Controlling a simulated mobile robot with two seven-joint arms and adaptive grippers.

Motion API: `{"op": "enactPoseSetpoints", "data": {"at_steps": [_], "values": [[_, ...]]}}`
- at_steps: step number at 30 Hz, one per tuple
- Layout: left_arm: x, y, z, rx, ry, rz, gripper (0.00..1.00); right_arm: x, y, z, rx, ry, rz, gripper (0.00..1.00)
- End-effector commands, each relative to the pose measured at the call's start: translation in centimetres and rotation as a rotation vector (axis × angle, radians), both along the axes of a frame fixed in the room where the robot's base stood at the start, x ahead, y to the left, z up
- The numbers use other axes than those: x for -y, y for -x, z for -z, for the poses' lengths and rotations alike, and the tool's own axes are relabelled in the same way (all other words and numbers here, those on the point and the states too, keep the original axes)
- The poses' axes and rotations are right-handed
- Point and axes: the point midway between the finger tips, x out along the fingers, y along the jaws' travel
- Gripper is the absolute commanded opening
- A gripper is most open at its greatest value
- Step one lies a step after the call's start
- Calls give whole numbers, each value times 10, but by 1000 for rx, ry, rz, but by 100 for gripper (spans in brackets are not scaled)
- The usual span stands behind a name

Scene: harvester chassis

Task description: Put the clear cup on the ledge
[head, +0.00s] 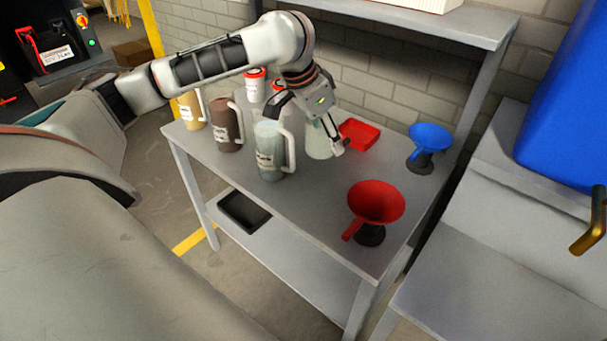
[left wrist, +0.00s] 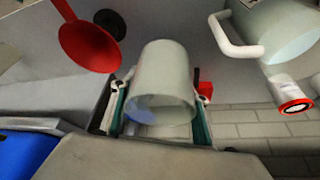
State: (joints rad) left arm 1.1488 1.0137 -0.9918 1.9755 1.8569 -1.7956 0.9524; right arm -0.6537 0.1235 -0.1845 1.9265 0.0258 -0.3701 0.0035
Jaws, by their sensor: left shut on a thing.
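The clear cup (head: 317,143) is a pale, greenish, see-through cup over the grey table, partly hidden behind a pitcher's handle and my gripper. It looks upright; I cannot tell whether its base touches the table. My left gripper (head: 319,132) is shut on it from above, one finger visible on its right side. In the left wrist view the cup (left wrist: 163,80) sits between the two fingers of the gripper (left wrist: 160,118). A grey shelf (head: 478,27) runs above the table at the back, and a grey ledge (head: 475,240) lies at the right. My right gripper is not in view.
On the table (head: 300,208) a clear pitcher (head: 268,150) stands close left of the cup, with a brown pitcher (head: 225,130) beyond. A red tray (head: 360,134), blue funnel (head: 430,136) and red funnel (head: 376,201) are to the right. A blue container (head: 565,110) occupies the far right.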

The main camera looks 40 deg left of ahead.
Motion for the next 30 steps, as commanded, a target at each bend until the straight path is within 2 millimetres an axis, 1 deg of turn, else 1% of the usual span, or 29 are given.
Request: {"op": "enactPoseSetpoints", "data": {"at_steps": [1,3,9,12,16,23,26,30], "values": [[0,2,17,-6,1,0,24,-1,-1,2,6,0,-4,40],[0,2,35,-6,1,0,24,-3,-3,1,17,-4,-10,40],[0,1,84,-5,1,-1,24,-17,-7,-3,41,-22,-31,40],[1,1,106,-4,1,0,24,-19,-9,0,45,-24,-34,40],[1,1,126,-1,0,0,24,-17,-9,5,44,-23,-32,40],[0,0,138,0,0,0,24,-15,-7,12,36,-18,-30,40],[0,1,151,-2,0,-1,24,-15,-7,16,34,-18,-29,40],[0,1,172,-3,1,-1,24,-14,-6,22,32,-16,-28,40]]}}
